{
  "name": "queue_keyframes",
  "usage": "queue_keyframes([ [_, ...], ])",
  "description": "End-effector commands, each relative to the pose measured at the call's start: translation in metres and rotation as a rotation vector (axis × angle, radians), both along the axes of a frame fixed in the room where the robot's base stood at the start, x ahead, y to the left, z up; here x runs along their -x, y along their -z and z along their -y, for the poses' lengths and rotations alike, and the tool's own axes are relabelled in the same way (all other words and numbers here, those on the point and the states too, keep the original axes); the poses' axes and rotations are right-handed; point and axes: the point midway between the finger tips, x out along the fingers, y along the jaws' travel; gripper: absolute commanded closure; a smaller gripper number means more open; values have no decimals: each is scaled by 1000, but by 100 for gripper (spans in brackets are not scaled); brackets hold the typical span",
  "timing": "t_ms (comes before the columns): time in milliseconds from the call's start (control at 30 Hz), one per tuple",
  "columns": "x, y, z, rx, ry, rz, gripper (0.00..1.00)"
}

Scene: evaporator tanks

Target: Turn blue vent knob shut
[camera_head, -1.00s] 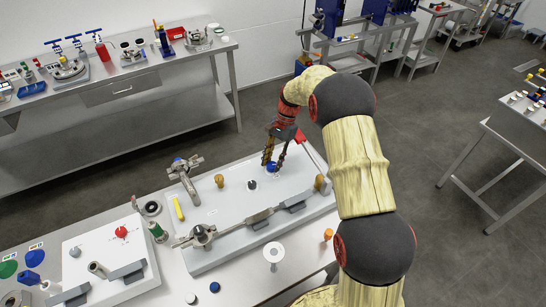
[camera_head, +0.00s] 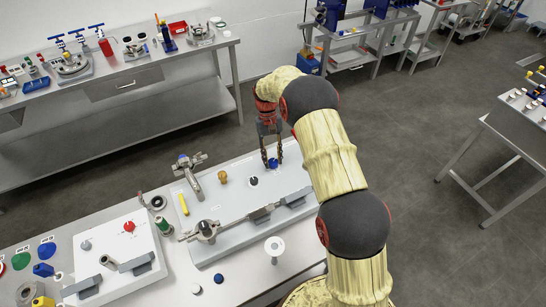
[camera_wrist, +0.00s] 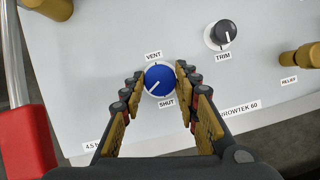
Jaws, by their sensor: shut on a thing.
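The blue vent knob (camera_wrist: 160,80) is round with a white line pointing to the lower left in the wrist view. It sits on a pale panel (camera_wrist: 90,60) between the label VENT above and the label SHUT below. My gripper (camera_wrist: 158,83) is shut on the knob, one finger on its left and one on its right. In the head view my gripper (camera_head: 270,158) reaches down to the knob (camera_head: 273,163) near the panel's far edge, and the fingers partly hide it.
A black TRIM knob (camera_wrist: 222,36) stands to the upper right in the wrist view. Brass knobs, one at the RELIEF label (camera_wrist: 296,60), rise near it. A red block on a grey bar (camera_wrist: 28,140) is at the left. A long lever (camera_head: 255,215) lies across the panel's front.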

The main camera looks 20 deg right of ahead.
Motion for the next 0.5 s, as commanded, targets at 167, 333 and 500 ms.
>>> queue_keyframes([
  [167,-1,-2,-2,1,-168,3,94],
  [333,-1,-1,-3,1,-331,4,94],
  [500,-1,-2,-4,1,-491,5,94],
])
